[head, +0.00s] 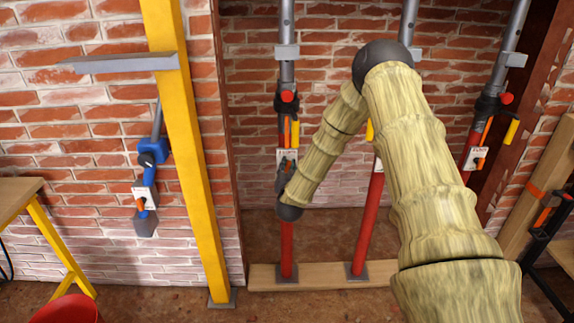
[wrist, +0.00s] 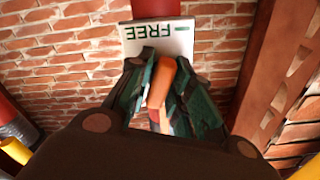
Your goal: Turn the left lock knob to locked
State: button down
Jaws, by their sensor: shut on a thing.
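The left prop is a red and grey upright tube (head: 287,240) with a white plate (head: 289,153) near mid-height. In the wrist view the plate (wrist: 135,38) reads FREE, upside down in the picture. The orange lock knob (wrist: 163,82) sits below that word, between the green-lined fingers of my gripper (wrist: 160,98). My gripper is shut on the knob. In the head view my gripper (head: 285,172) is at the left prop, just below its plate, and the knob is mostly hidden there.
A middle prop (head: 367,225) stands partly behind my arm. A right prop (head: 478,158) has its own plate and orange knob. A blue tool (head: 153,150) with a similar plate is on the brick wall, left of a yellow post (head: 190,150). A red bucket (head: 68,310) stands lower left.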

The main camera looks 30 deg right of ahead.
jog(key=shift+n+p, duration=0.5)
jog(key=shift+n, duration=1.6)
jog(key=shift+f, duration=0.1)
jog(key=c, duration=1.4)
grip_release()
jog(key=v, duration=1.2)
jog(key=shift+s+d, duration=0.1)
